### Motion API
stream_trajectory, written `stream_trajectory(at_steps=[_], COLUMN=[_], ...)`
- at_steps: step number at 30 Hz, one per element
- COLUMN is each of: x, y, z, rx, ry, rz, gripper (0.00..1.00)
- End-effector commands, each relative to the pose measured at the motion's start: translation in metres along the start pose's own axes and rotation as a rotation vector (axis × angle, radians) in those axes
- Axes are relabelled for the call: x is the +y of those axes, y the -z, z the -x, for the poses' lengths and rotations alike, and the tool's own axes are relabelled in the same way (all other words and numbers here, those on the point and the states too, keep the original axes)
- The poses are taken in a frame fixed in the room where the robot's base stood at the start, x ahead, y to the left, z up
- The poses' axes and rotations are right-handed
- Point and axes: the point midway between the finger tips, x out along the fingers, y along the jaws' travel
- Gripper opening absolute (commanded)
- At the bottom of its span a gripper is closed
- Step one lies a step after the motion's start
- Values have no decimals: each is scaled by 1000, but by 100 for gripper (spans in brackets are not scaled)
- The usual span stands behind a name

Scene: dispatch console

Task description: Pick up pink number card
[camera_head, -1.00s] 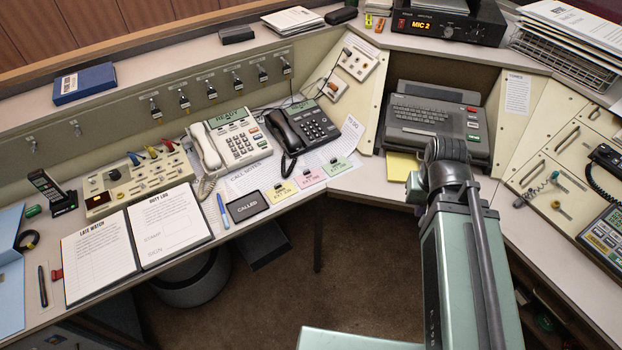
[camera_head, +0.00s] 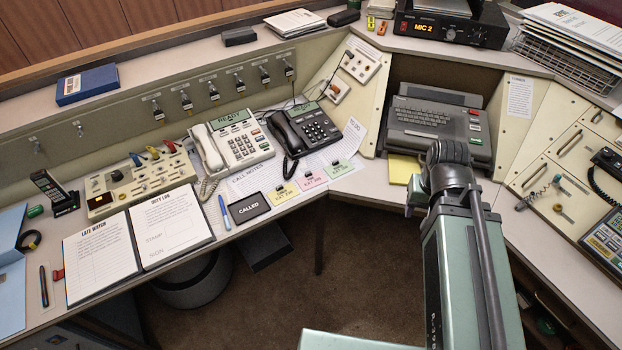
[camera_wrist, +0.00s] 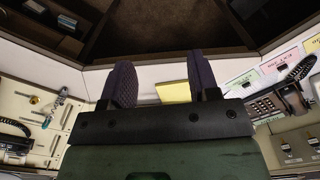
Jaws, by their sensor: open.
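The pink number card (camera_head: 313,180) lies on the desk edge between a yellow card (camera_head: 284,193) and a green card (camera_head: 340,169), with a small black clip at its top. In the wrist view the pink card (camera_wrist: 277,63) is at the right, beyond the fingers and apart from them. My gripper (camera_wrist: 160,68) is open, with two dark padded fingers and nothing held.
Two desk phones (camera_head: 233,143) stand behind the cards. A black CALLED sign (camera_head: 249,208) and a blue pen (camera_head: 224,213) lie left of them. A yellow pad (camera_head: 402,169) lies between the cards and my arm. Open floor (camera_head: 340,270) lies before the desk.

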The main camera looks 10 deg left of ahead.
Motion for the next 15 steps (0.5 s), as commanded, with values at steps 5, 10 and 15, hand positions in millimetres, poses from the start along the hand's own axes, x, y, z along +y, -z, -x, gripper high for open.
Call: stream_trajectory(at_steps=[5,10,15], x=[-60,-228,-310], y=[32,145,205], z=[-18,-42,-42], rx=[1,1,0], ry=[0,0,0], rz=[135,457,642], gripper=[55,55,55])
